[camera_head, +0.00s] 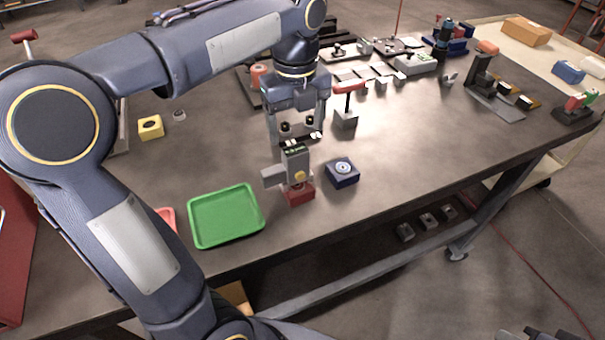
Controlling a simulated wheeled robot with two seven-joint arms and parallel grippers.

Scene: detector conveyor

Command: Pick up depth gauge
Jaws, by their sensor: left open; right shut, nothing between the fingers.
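My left gripper (297,137) is open and empty, pointing down just above and behind the device's top. I cannot tell whether its fingers touch the device. A dark blue block with a round dial-like top (342,171) sits just right of it. My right gripper (541,334) shows only partly at the bottom right edge, shut and away from the table.
A green tray (226,216) lies left of the device, with a red item partly hidden behind my arm. A red-topped post on a grey block (346,117) stands close right of my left gripper. A yellow block (150,127) is far left. Fixtures crowd the back; the right middle is clear.

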